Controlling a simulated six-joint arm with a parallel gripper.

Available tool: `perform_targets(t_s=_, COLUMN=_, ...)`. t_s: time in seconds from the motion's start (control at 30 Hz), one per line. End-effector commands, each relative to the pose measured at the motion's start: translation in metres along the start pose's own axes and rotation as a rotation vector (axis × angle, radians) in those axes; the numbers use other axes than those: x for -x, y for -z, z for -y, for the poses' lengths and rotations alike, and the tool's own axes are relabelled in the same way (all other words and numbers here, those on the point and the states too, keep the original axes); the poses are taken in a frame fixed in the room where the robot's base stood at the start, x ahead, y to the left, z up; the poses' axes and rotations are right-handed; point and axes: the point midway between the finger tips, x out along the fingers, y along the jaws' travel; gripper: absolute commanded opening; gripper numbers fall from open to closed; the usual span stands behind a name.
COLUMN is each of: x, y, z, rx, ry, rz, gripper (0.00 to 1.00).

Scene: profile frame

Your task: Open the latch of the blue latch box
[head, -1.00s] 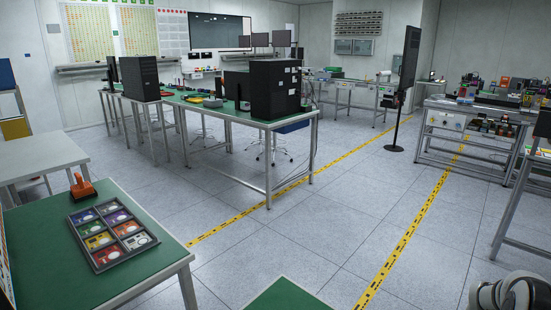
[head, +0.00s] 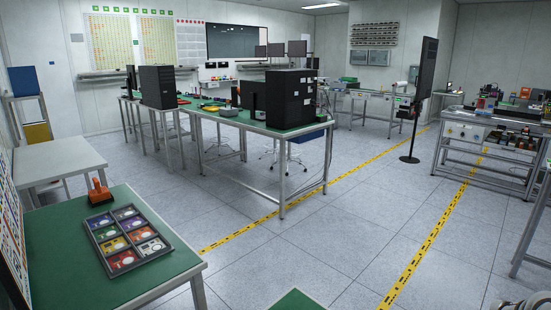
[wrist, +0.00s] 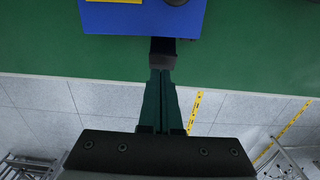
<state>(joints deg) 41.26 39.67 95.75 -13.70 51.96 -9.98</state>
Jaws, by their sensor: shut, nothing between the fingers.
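A blue box (wrist: 140,20) lies on a green surface at the top of the wrist view, cut off by the frame edge. It bears part of a yellow label (wrist: 113,1) and a dark rounded part (wrist: 175,3). A small dark block (wrist: 162,53) shows at its near edge; I cannot tell whether it is the latch or belongs to my gripper. My gripper (wrist: 162,74) is shut and empty, pointing at the box's near edge. Whether it touches the box is unclear. The head view does not show this box or my gripper.
The green surface (wrist: 60,45) ends just in front of the box, with floor below. In the head view, a green table (head: 60,255) at left carries a tray (head: 166,258) of coloured items and an orange tool (head: 99,192). A bench (head: 262,128) with black cabinets stands mid-room.

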Motion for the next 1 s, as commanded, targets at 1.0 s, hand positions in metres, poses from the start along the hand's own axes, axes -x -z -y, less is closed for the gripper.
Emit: perform_targets(t_s=1.0, x=-0.012, y=0.000, z=0.000, rx=0.000, ry=0.000, rz=0.001, gripper=0.00)
